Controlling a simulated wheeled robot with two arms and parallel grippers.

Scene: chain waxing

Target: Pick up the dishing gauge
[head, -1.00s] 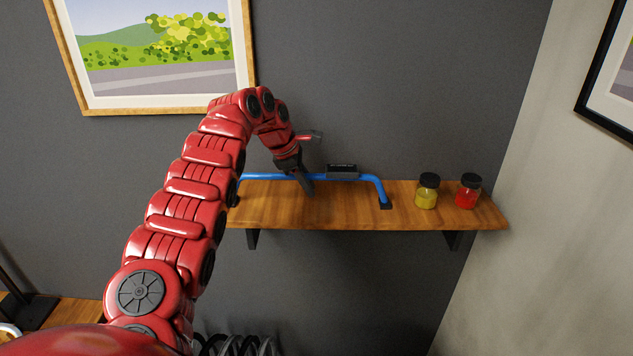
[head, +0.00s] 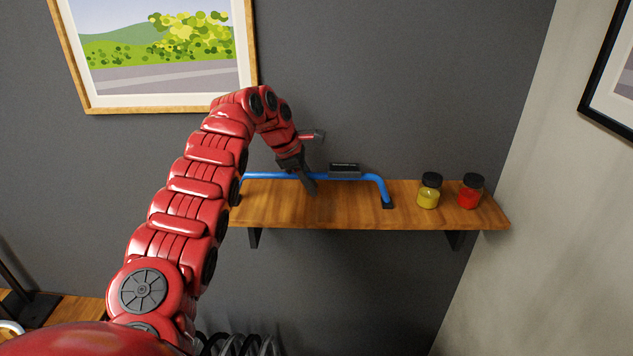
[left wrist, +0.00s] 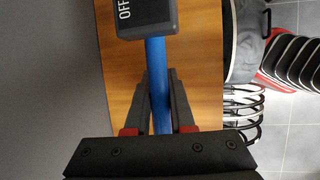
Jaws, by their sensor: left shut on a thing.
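The dishing gauge is a blue bar (head: 362,178) with bent-down ends and a dark box-shaped readout (head: 344,168) on top. It stands on the wooden shelf (head: 290,214), its right foot resting on the board. My left gripper (head: 308,186) is shut on the blue bar, to the left of the readout. In the left wrist view the blue bar (left wrist: 156,70) runs between the two dark fingers (left wrist: 159,100), and the readout (left wrist: 146,16) with "OFF" lettering lies just beyond them. The gauge's left end is partly hidden by my arm. My right gripper does not show.
A yellow jar (head: 428,192) and a red jar (head: 470,192) with black lids stand on the shelf right of the gauge. The grey wall is close behind. A framed picture (head: 250,60) hangs above left. A wire rack (left wrist: 242,105) shows below the shelf.

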